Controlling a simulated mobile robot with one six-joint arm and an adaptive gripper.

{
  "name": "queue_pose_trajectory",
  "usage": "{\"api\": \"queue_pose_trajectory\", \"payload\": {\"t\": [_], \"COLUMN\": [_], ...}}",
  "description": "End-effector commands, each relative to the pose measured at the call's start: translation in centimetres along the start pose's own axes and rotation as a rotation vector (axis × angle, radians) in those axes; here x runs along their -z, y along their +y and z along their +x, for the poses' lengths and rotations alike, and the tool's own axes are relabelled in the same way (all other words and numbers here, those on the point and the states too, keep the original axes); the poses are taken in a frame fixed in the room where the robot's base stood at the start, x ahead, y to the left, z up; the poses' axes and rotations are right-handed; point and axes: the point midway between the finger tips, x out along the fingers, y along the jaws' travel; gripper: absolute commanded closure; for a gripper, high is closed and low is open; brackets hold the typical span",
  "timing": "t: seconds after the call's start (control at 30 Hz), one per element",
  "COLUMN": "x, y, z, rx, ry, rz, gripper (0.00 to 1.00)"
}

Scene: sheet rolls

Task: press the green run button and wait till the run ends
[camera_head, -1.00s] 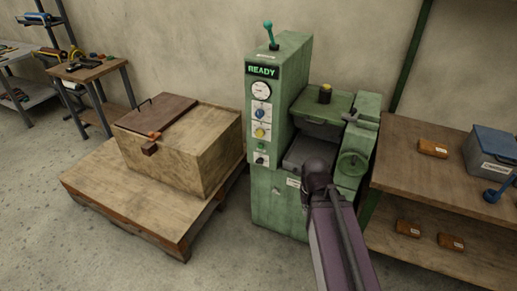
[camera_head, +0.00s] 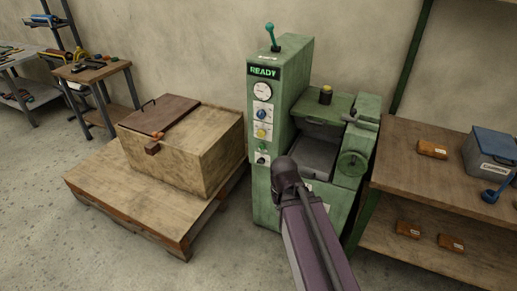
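The green machine (camera_head: 265,195) stands upright in the middle of the head view. Its lit display (camera_head: 263,71) reads READY. Below it on the front panel are a round gauge (camera_head: 262,92), a blue control (camera_head: 262,114), a yellow control (camera_head: 261,132), the small green button (camera_head: 262,147) and a dark knob (camera_head: 261,159). My arm reaches up from the bottom, its dark end just right of and below the lower panel. My gripper's fingers are hidden behind my arm, so their state and any contact with the button cannot be seen.
A wooden crate (camera_head: 212,155) with a brown lid sits on a pallet (camera_head: 110,199) to the left. A workbench (camera_head: 400,165) on the right carries a brown block (camera_head: 432,149) and a grey-blue box (camera_head: 490,152). Bare floor lies at the front left.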

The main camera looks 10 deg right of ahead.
Motion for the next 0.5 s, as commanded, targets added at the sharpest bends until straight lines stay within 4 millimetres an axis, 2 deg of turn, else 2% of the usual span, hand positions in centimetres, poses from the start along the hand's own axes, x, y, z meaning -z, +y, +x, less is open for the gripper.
{"api": "queue_pose_trajectory", "payload": {"t": [0.27,0.37,0.5], "x": [0.1,0.7,2.4], "y": [0.0,-0.2,-0.4], "z": [0.1,0.6,1.8], "rx": [0.002,0.010,0.037], "ry": [0.003,0.016,0.062], "rz": [0.000,-0.002,-0.012], "gripper": [1.00,1.00,1.00]}}
